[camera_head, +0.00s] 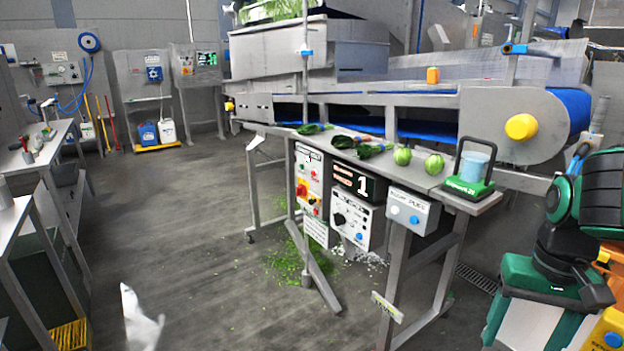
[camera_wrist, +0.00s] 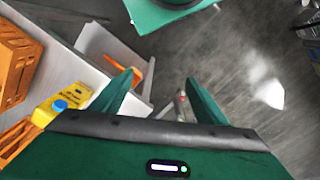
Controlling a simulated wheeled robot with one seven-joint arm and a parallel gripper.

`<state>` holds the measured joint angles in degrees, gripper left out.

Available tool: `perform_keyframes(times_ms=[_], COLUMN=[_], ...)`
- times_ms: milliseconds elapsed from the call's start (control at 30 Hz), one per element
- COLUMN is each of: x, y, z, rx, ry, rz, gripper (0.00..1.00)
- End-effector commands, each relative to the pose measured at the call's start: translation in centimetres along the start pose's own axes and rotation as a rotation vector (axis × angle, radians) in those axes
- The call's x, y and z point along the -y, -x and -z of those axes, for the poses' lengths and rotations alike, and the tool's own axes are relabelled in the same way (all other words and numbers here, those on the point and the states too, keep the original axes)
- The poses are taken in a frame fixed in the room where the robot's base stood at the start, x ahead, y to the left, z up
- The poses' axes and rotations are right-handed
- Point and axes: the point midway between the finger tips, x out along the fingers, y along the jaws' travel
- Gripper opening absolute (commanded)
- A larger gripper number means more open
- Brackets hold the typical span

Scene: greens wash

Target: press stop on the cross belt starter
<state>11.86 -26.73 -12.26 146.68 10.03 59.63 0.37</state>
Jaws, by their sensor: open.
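Several control boxes hang under the front shelf of the conveyor table in the head view. A tall pale panel (camera_head: 310,192) on the left carries small red and green buttons and a red-and-yellow switch. Right of it is a grey-white box (camera_head: 354,221) with a black knob and small buttons. A grey box (camera_head: 412,210) farther right has a white and a blue button. Their labels are too small to tell which is the cross belt starter. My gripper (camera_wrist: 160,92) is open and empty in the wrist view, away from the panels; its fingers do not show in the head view.
The shelf holds greens, round green vegetables (camera_head: 434,164) and a green scale (camera_head: 468,186) with a blue cup. Table legs (camera_head: 396,280) stand below the boxes. The middle floor is open. An orange crate (camera_wrist: 14,62) and yellow container (camera_wrist: 62,106) lie near my gripper.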

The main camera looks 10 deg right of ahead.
Motion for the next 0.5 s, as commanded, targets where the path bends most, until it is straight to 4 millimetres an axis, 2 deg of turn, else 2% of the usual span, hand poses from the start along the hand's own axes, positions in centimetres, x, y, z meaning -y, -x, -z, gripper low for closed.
perform_keyframes(times_ms=[33,300,500], x=[0.0,0.0,0.0], y=[0.0,0.0,0.0], z=[0.0,0.0,0.0], rx=[0.0,0.0,0.0], ry=[0.0,0.0,0.0], rz=[0.0,0.0,0.0], gripper=[0.63,0.0,0.0])
